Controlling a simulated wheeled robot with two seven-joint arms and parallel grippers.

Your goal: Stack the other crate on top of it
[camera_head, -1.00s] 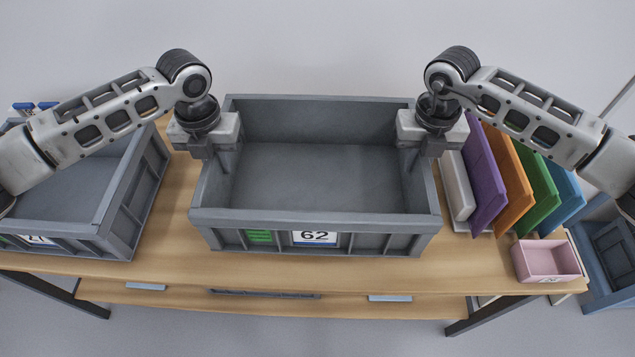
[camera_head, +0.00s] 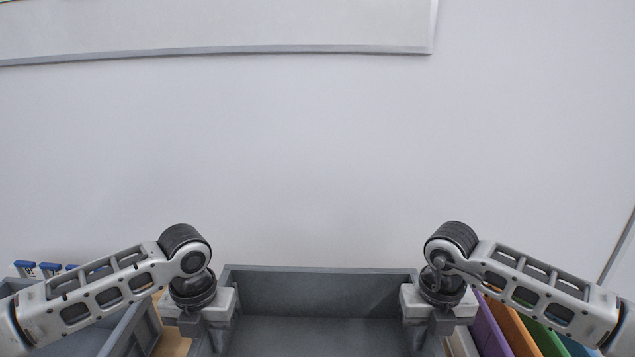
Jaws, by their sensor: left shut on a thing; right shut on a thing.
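A grey crate (camera_head: 318,292) is at the bottom middle of the head view, with its front part cut off by the picture's lower edge. My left gripper (camera_head: 212,330) is shut on its left side wall. My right gripper (camera_head: 428,330) is shut on its right side wall. The crate looks empty as far as its inside shows. Another grey crate (camera_head: 122,335) is at the lower left, mostly hidden behind my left arm and the picture edge.
Purple (camera_head: 489,332), orange, green and blue upright panels stand to the right, partly behind my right arm. Blue-topped items (camera_head: 50,268) are at the far left. A plain wall with a pale board (camera_head: 215,25) fills the upper view. A strip of wooden table (camera_head: 172,340) shows between the crates.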

